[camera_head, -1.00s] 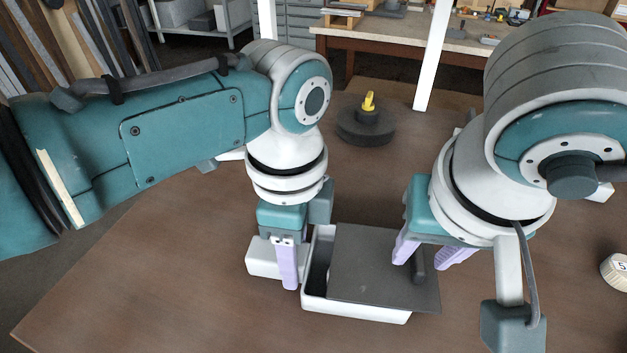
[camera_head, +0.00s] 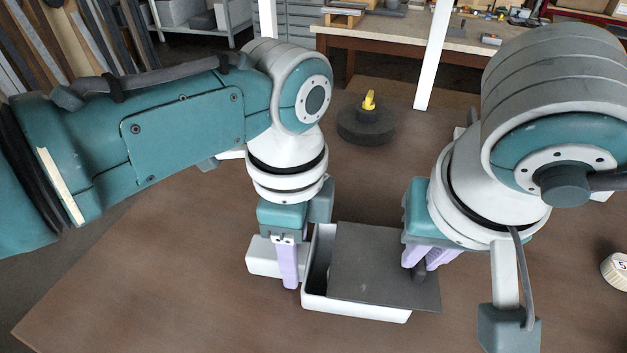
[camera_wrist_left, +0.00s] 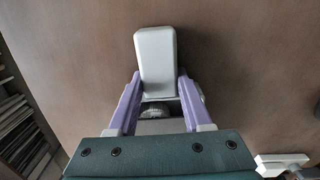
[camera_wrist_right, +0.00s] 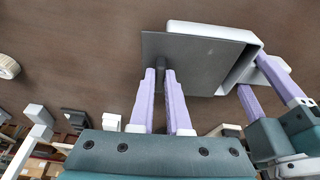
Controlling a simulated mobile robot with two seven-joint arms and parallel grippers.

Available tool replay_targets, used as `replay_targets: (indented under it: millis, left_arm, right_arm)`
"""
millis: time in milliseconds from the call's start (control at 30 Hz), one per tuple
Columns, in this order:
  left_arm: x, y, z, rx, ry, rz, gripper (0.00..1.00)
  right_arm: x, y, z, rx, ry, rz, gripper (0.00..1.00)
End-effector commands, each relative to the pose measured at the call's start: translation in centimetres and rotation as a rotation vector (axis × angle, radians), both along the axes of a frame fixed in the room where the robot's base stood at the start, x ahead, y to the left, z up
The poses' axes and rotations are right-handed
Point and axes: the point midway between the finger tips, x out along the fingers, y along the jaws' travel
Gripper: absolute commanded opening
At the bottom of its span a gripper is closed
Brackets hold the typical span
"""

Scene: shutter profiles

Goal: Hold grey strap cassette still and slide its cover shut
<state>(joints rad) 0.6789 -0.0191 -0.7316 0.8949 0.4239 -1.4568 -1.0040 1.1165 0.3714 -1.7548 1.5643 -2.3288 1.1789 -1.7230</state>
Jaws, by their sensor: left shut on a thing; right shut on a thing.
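The cassette (camera_head: 355,308) is a pale, shallow box on the brown table, in the middle foreground of the head view. Its flat dark grey cover (camera_head: 375,268) sits shifted to the right: it overhangs the right end, and an open strip shows at the left end. My left gripper (camera_head: 289,268) is shut on the pale grip block (camera_head: 264,258) at the cassette's left side; the block also shows in the left wrist view (camera_wrist_left: 156,58). My right gripper (camera_head: 424,261) is shut on the cover's dark upright handle (camera_head: 419,273), mostly hidden between its fingers (camera_wrist_right: 159,76).
A round dark weight with a yellow top (camera_head: 366,125) stands behind the cassette. A pale round piece with a marking (camera_head: 616,271) lies at the right edge. The table in front of the cassette is clear. A workbench (camera_head: 400,40) stands farther back.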

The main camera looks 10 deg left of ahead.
Motion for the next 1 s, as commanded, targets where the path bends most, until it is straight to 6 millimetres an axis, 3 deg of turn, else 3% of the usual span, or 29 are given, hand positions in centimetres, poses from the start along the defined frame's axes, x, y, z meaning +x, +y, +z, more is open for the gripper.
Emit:
replay_targets:
  millis: [700, 1000]
  left_arm:
    - [0.0, 0.0, 0.0, 0.0, 0.001, -0.001, 0.0]
    - [0.0, -0.1, 0.0, -0.001, 0.001, -0.001, 0.0]
  right_arm:
    - [0.0, 2.9, 0.0, 0.001, -0.001, 0.001, 0.0]
    - [0.0, 3.1, 0.1, 0.003, -0.001, 0.001, 0.0]
